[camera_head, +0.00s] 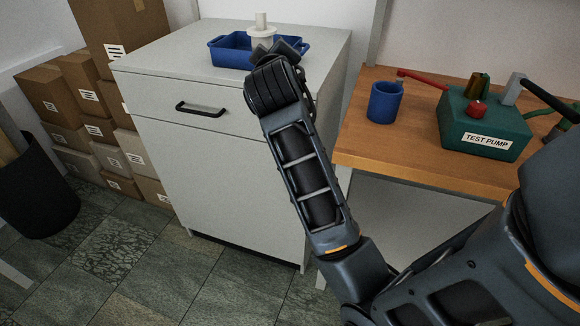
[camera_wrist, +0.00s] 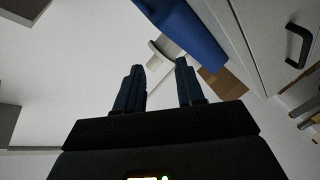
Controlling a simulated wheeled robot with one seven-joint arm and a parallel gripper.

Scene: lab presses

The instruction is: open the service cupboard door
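The white service cupboard (camera_head: 150,86) stands in the middle of the head view, with a blue tray on its top. Its large lower front panel (camera_head: 215,185) looks closed. No handle shows on the visible part of that panel, and my arm covers its right side. A black bar handle (camera_head: 202,109) is on the narrower panel above; a black handle also shows at the upper right of the wrist view (camera_wrist: 298,46). My gripper (camera_wrist: 160,88) is open, with nothing seen between its fingers. In the head view my wrist is in front of the cupboard's top right, mostly hiding the gripper.
The blue tray (camera_head: 228,52) holds a white spool-like piece (camera_head: 262,35) close to my wrist. Right is a wooden bench (camera_head: 400,160) with a blue mug (camera_head: 385,102) and green test pump (camera_head: 485,128). Cardboard boxes (camera_head: 88,97) and a dark bin (camera_head: 38,190) stand left. Floor before the cupboard is clear.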

